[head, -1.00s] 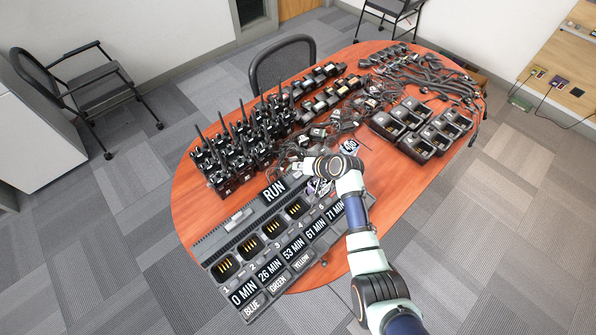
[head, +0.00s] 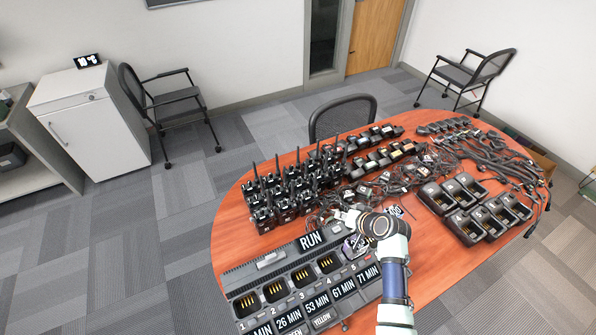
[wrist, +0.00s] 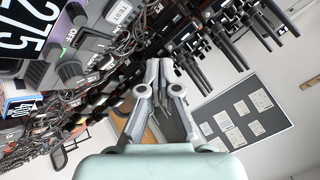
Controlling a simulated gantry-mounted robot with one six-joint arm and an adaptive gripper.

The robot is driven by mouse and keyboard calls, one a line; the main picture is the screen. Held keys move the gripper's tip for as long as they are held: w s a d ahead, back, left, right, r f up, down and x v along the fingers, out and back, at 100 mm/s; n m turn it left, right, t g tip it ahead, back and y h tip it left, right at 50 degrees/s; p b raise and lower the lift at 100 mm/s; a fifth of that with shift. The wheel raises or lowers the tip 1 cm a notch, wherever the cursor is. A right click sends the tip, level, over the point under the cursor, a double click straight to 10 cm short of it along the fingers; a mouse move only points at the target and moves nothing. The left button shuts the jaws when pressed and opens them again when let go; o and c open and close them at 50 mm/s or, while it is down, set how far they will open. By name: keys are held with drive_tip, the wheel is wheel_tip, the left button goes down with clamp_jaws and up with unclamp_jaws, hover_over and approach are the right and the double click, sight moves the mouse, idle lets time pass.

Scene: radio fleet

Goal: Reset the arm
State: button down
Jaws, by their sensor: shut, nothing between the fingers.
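My arm reaches over the front right of the oval wooden table (head: 425,262) in the head view, with its end above the right part of the charger panel. My gripper (wrist: 166,64) shows in the wrist view with its fingers together and nothing between them. In the head view the fingers are mostly hidden behind the wrist joint.
A charger panel (head: 262,279) with RUN and minute labels fills the table's front. Several black radios (head: 290,190) stand behind it, beside tangled cables. Desk chargers (head: 465,225) sit at the right. A chair (head: 342,112) stands behind the table. A white cabinet (head: 95,125) is at the left.

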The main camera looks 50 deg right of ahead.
drive_tip(key=w+a+r+n+t+y, duration=0.1)
drive_tip(key=w+a+r+n, duration=0.4)
drive_tip(key=a, duration=0.6)
drive_tip(key=w+a+r+n, duration=0.2)
drive_tip(key=w+a+r, duration=0.35)
drive_tip(key=a, duration=0.65)
drive_tip(key=s+a+r+n+t+y, duration=0.1)
drive_tip(key=s+a+r+n, duration=0.1)
drive_tip(key=a+r, duration=0.45)
drive_tip(key=s+a+r+n+t, duration=0.1)
drive_tip(key=s+a+r+n, duration=0.15)
drive_tip(key=a, duration=0.75)
drive_tip(key=s+a+r+n+t+y, duration=0.1)
drive_tip(key=s+a+r, duration=0.1)
drive_tip(key=a+r, duration=0.45)
wheel_tip(320, 180, up, 20)
drive_tip(key=a+p, duration=0.1)
drive_tip(key=p, duration=1.9)
drive_tip(key=shift+s+f+p, duration=0.25)
drive_tip(key=shift+s+p, duration=0.15)
drive_tip(key=shift+f, duration=0.1)
